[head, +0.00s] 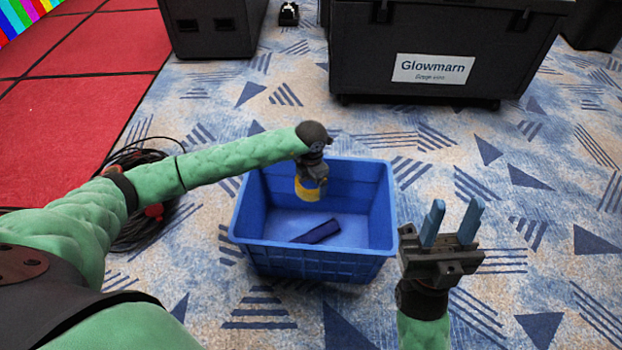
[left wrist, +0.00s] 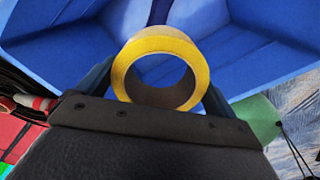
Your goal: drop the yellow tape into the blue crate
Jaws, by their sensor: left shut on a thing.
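The yellow tape (head: 308,190) is a roll held in my left gripper (head: 312,178), over the blue crate (head: 310,262). In the left wrist view the tape (left wrist: 160,52) sits between the two fingers of the left gripper (left wrist: 160,90), with the blue crate's inside (left wrist: 60,60) behind it. The crate stands open on the carpet. A dark blue object (head: 316,231) lies on its floor. My right gripper (head: 452,225) is open and empty, to the right of the crate, its two blue fingers apart and pointing up.
A large black case (head: 440,50) labelled Glowmarn stands behind the crate. Another black case (head: 212,28) stands at the back left. Coiled black cable (head: 140,225) lies left of the crate, near red floor panels (head: 85,90). The carpet on the right is clear.

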